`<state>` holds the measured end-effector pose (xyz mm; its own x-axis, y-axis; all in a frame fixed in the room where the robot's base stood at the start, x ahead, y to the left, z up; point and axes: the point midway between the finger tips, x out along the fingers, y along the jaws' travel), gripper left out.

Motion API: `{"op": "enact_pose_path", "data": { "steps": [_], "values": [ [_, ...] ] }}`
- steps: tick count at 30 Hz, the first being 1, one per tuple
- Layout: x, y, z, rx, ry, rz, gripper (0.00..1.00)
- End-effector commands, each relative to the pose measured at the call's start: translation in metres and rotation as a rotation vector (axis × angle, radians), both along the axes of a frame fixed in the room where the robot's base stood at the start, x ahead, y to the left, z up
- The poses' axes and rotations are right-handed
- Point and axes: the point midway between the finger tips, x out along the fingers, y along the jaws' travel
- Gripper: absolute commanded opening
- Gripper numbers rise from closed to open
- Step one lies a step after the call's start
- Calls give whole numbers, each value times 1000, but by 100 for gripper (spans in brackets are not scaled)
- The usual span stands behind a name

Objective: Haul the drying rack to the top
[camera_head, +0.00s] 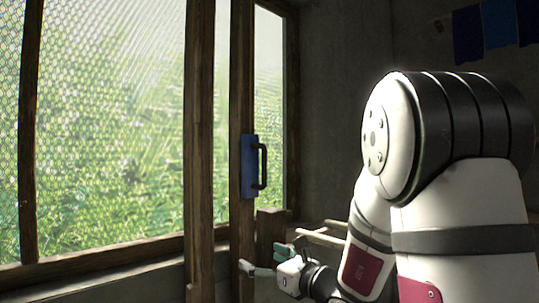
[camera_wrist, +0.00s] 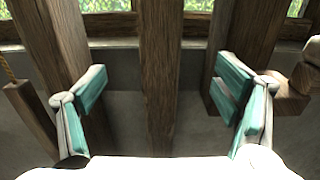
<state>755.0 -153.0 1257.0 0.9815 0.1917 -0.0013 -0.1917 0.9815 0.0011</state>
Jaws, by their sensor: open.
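A blue plate with a black bar handle (camera_head: 254,167) is fixed upright on a wooden post by the window in the head view. My gripper (camera_head: 265,260) is below it, near the foot of the posts, open and empty. In the wrist view the teal-padded fingers (camera_wrist: 163,100) are spread wide, with a wooden post (camera_wrist: 162,75) beyond the gap between them. I cannot tell how far off that post is. Blue cloths (camera_head: 500,22) hang at the top right of the head view; the rack itself cannot be made out. The handle is not visible in the wrist view.
A second wooden post (camera_head: 199,140) stands to the left, in front of the mesh window (camera_head: 110,130). Wooden beams (camera_head: 330,233) lie behind my gripper. A bit of rope (camera_wrist: 6,68) shows at the wrist view's left edge. My arm covers the right side of the head view.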

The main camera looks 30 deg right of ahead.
Motion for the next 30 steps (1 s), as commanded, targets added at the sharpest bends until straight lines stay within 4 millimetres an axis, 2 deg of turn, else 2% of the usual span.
{"op": "enact_pose_path", "data": {
  "steps": [1,21,27,30],
  "values": [
    [-3,0,19,-3,-5,2,83],
    [-3,0,168,-2,-5,1,83],
    [-3,0,203,-2,-2,0,83],
    [-2,0,214,-1,-2,1,83]
  ]
}}
